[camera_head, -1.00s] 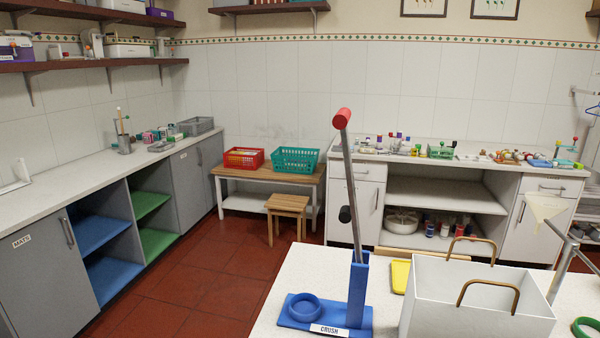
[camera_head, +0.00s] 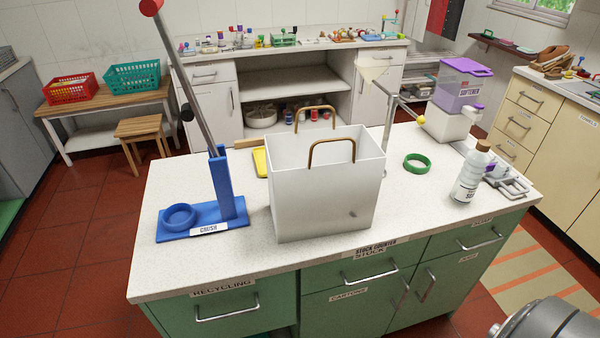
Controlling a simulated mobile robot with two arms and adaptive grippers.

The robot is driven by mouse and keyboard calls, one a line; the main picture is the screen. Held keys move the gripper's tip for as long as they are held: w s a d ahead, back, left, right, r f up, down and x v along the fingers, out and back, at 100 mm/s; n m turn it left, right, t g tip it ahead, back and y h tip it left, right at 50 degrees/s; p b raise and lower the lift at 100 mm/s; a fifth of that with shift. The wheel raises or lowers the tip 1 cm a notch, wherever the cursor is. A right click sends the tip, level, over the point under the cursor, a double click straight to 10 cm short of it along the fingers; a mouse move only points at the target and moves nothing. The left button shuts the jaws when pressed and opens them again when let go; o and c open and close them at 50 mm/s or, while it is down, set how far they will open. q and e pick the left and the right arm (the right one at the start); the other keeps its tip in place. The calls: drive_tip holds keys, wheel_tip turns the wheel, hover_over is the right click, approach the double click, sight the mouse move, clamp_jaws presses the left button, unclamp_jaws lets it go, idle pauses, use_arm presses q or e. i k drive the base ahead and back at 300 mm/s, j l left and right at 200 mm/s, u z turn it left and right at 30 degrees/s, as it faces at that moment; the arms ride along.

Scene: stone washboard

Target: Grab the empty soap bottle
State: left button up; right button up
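A pale, clear-looking bottle (camera_head: 467,178) with a brownish cap stands upright near the right end of the white stock counter (camera_head: 230,261). Its front label is only partly readable, and I cannot tell whether the bottle is empty. A small grey and purple item and a grey metal frame (camera_head: 512,188) sit just to its right. Neither of my grippers shows. A grey rounded metal part, which looks like part of my arm, shows at the bottom right corner.
A white box with brown handles (camera_head: 325,198) stands mid-counter, with a blue crusher (camera_head: 222,190) to its left. A green ring (camera_head: 417,163) and a purple-topped softener dispenser (camera_head: 459,95) are near the bottle. The counter's front right is clear.

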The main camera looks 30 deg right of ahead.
sight(466, 185)
drive_tip(key=z, duration=2)
drive_tip(key=i+l+u, duration=0.5)
drive_tip(key=l, duration=0.4)
drive_tip(key=i, duration=0.1)
